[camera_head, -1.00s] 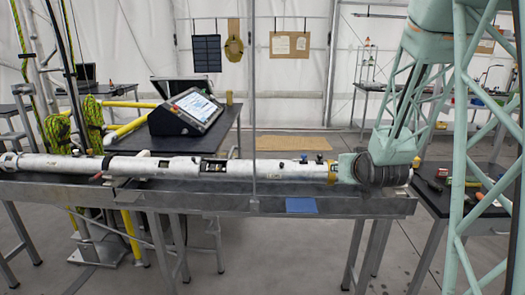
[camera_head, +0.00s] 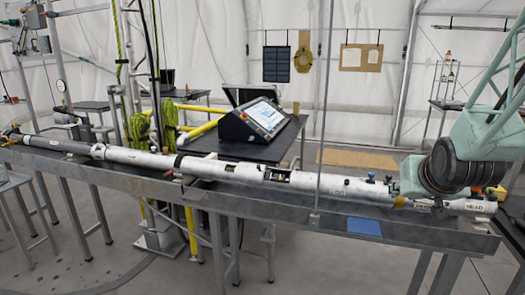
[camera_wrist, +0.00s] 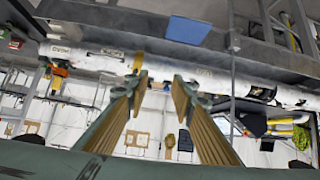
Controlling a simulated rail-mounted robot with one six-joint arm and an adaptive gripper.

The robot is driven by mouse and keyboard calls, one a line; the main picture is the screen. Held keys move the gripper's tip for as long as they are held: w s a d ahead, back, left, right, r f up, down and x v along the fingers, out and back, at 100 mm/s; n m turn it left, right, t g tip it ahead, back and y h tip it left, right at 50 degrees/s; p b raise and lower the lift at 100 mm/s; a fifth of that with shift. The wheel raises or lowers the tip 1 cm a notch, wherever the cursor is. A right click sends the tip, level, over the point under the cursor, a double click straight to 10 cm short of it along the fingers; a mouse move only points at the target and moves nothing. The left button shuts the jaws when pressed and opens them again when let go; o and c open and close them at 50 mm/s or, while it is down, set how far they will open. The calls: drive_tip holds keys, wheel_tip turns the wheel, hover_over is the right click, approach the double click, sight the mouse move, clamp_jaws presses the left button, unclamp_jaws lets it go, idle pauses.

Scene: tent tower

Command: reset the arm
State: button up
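My gripper (camera_wrist: 158,83) shows in the wrist view with its two brown, ribbed fingers well apart and nothing between them. In the head view my arm comes in from the right. Its black wrist part and green gripper body (camera_head: 411,176) overlap the right part of a long white tube; the fingertips are hard to make out there. The tube (camera_head: 225,172) lies along a grey metal bench. In the wrist view the tube (camera_wrist: 95,55) crosses behind the fingertips, with a yellow band (camera_wrist: 138,63) near the left one. I cannot tell whether the fingers touch it.
The long bench (camera_head: 270,203) has a blue square (camera_head: 364,227) on its front edge. A thin vertical pole (camera_head: 323,120) stands before the tube. Behind, a tilted console (camera_head: 262,117) sits on a dark table. Yellow-green rope (camera_head: 138,130) hangs at left.

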drive_tip(key=s+a+r+n+g+y, duration=0.1)
drive_tip(key=s+a, duration=0.5)
drive_tip(key=s, duration=0.7)
drive_tip(key=s+a+r+n+g+y, duration=0.1)
drive_tip(key=s+a+r+g, duration=0.2)
drive_tip(key=s+a, duration=0.4)
drive_tip(key=s+a+r+g, duration=0.2)
drive_tip(key=s+a, duration=0.5)
drive_tip(key=s, duration=1.3)
drive_tip(key=shift+s+n+y, duration=0.35)
drive_tip(key=shift+n+y, duration=0.05)
drive_tip(key=shift+d, duration=0.15)
